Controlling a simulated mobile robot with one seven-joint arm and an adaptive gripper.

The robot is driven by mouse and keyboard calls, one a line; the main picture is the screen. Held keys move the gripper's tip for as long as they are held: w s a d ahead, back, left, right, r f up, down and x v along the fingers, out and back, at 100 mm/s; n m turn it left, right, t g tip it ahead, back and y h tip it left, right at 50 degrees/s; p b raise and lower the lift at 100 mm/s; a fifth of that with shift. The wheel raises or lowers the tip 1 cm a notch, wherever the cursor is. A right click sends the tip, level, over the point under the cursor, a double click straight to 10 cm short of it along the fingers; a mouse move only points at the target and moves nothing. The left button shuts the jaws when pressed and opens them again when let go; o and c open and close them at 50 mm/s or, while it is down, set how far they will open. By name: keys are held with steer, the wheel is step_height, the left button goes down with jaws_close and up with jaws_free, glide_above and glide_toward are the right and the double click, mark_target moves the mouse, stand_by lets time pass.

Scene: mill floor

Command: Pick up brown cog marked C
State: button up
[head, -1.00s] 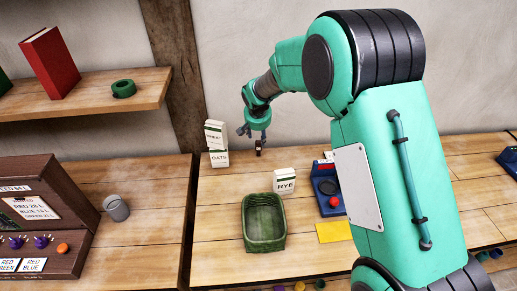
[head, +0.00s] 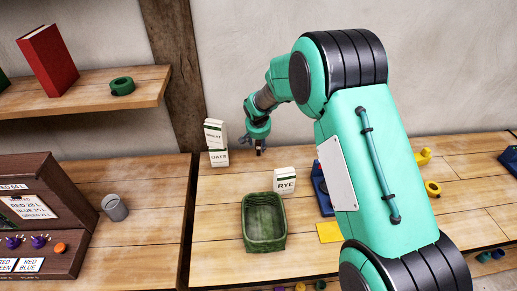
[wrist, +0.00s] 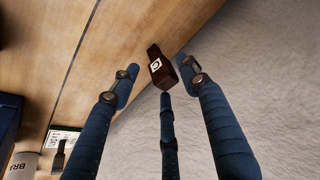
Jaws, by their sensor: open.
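The brown cog marked C (wrist: 161,68) shows in the wrist view as a dark brown block with a white label bearing a letter that looks like C. It sits near the wall end of the table, between and just beyond the spread fingers of my gripper (wrist: 163,88). The fingers are open, and no contact with the cog can be made out. In the head view my gripper (head: 259,143) hangs over the back of the table, with the small dark cog (head: 259,152) just below it, partly hidden by the fingers.
White WHEAT (head: 214,133) and OATS (head: 219,158) boxes are stacked left of my gripper. A RYE box (head: 285,184) and a green basket (head: 264,246) stand in front. A yellow card (head: 329,232) lies to the right. The wall is close behind.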

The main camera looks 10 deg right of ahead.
mark_target(259, 147)
steer(key=shift+w+f, duration=0.1)
steer(key=shift+f, duration=0.05)
steer(key=shift+b+x, duration=0.7)
steer(key=shift+x, duration=1.9)
steer(key=shift+a, duration=0.15)
steer(key=c, duration=0.9)
